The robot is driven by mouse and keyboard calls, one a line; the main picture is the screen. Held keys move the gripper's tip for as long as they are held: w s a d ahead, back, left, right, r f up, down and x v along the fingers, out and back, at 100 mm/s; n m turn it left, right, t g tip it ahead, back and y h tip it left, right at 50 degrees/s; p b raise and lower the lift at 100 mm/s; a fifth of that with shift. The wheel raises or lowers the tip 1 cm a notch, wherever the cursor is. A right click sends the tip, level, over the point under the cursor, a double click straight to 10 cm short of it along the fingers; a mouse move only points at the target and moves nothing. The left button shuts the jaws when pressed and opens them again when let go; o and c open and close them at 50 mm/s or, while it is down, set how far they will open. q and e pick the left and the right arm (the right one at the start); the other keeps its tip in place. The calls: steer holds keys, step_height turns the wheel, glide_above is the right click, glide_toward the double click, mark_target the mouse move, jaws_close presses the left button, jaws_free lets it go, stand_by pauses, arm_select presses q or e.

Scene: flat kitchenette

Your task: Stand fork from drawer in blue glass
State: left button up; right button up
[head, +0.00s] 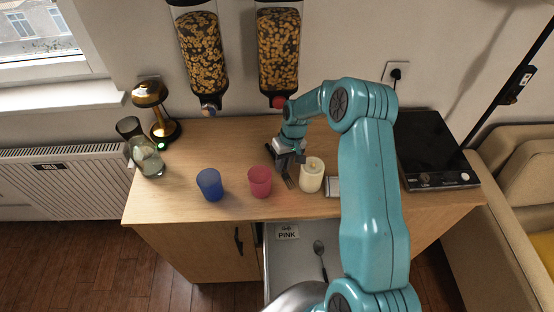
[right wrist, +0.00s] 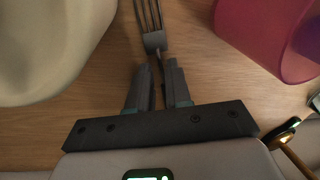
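The blue glass (head: 209,184) stands upright on the wooden counter, left of a pink glass (head: 260,182). My right gripper (head: 290,163) is low over the counter, behind and between the pink glass and a cream candle (head: 312,175). The fork (right wrist: 153,38) extends from between its fingers (right wrist: 160,85), tines pointing away from the gripper. The fingers are close together on its handle, whose end is hidden. The drawer (head: 283,262) below the counter is open. My left gripper is out of view.
A spoon (head: 320,256) lies in the drawer beside a "PINK" label (head: 287,232). A greenish glass jar (head: 148,157) and a lamp (head: 155,112) stand at the left. A black hob (head: 434,150) is at the right. Two cereal dispensers (head: 278,50) hang above the counter.

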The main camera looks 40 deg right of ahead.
steer(key=shift+w+a, duration=0.1)
steer(key=shift+a, duration=0.1)
jaws_close()
